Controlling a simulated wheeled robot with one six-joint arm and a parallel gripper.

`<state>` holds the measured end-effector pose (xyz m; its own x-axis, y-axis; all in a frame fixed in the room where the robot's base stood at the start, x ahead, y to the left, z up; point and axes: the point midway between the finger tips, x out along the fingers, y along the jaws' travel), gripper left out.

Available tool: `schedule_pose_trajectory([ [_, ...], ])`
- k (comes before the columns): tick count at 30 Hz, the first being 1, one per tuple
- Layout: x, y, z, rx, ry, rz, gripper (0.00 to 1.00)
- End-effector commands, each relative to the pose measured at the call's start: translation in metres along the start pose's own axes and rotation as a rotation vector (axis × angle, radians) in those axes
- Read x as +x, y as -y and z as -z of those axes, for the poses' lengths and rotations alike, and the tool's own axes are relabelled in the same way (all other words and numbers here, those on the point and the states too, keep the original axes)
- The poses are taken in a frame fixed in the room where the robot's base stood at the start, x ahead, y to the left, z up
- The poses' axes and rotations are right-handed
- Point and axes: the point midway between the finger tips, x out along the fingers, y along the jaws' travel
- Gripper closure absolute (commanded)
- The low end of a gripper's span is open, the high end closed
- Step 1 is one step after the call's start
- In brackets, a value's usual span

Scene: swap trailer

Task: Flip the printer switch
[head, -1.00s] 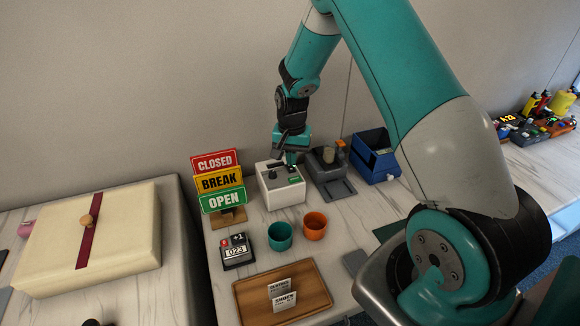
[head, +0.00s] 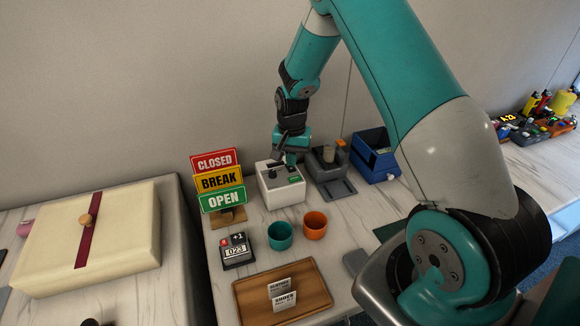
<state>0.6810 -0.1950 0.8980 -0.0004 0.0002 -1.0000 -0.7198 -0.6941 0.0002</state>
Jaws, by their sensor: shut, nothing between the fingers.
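A small white box-shaped printer (head: 283,195) stands on the marble counter in the head view. A dark part and a small green part (head: 294,179) show on its top. My gripper (head: 289,159) is shut and empty, pointing down just above the back of the printer's top. The fingertips are small and dark here, and I cannot tell whether they touch the printer. The switch itself is too small to make out clearly, and its position cannot be told.
CLOSED, BREAK and OPEN signs (head: 220,182) stand left of the printer. A dark grey device (head: 331,178) and a blue bin (head: 375,158) stand close on its right. A teal cup (head: 280,236), an orange cup (head: 315,225), a counter device (head: 236,251) and a wooden tray (head: 250,302) lie in front.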

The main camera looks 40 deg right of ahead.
Motion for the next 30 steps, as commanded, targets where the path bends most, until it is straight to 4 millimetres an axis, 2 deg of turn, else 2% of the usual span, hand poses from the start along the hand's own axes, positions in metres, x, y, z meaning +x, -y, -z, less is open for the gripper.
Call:
schedule_pose_trajectory([
  [30, 0.016, 0.0, 0.0, 0.0, -0.001, 0.0, 1.0],
])
